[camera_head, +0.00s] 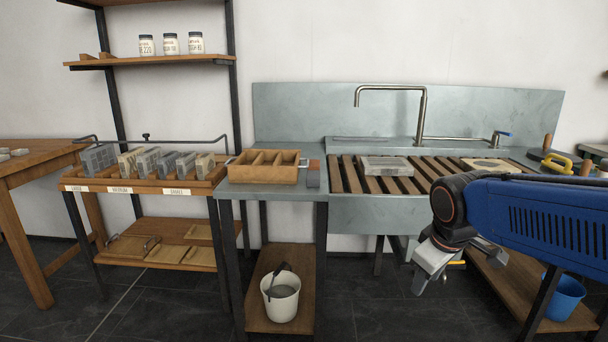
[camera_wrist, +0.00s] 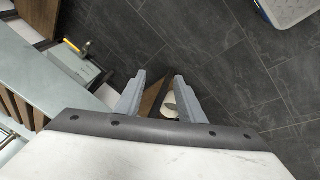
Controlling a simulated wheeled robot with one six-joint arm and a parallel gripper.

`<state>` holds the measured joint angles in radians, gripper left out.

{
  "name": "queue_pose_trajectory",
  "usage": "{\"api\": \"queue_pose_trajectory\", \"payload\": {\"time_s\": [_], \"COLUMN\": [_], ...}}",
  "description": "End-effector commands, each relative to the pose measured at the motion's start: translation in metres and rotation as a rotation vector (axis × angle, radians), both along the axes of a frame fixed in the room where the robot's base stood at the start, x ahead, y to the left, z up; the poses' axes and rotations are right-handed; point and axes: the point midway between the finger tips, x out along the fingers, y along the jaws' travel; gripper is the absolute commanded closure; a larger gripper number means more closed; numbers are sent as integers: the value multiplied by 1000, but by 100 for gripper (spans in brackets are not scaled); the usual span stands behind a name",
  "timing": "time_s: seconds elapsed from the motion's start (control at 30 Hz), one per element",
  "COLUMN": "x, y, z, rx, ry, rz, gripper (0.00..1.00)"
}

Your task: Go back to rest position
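My gripper (camera_head: 430,275) hangs at the end of my blue arm on the right side of the head view, in front of the sink unit and pointing down. In the wrist view the two grey fingers of my gripper (camera_wrist: 160,80) stand apart with nothing between them. Past the gap lie the lower wooden shelf and part of a pale bucket (camera_wrist: 170,101), well beyond the fingertips. No object is held.
The metal sink (camera_head: 375,212) has wooden slats with a grey stone slab (camera_head: 386,166) on them. A wooden compartment box (camera_head: 263,175) sits on the counter to its left. A rack of stones (camera_head: 150,164) stands farther left. The dark tiled floor has open room.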

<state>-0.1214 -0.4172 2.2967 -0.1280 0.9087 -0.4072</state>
Motion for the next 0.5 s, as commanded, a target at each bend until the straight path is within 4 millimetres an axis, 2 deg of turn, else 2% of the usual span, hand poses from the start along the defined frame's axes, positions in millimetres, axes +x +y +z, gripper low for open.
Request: {"api": "queue_pose_trajectory", "payload": {"time_s": [0.03,0.2,0.4,0.5], "x": [-17,-66,-117,-136], "y": [-4,-13,-19,-20], "z": [0,-8,-23,-31], "rx": [23,106,200,236], "ry": [-10,-29,-50,-58], "rz": [-46,-208,-386,-454], "gripper": [64,64,64,64]}}
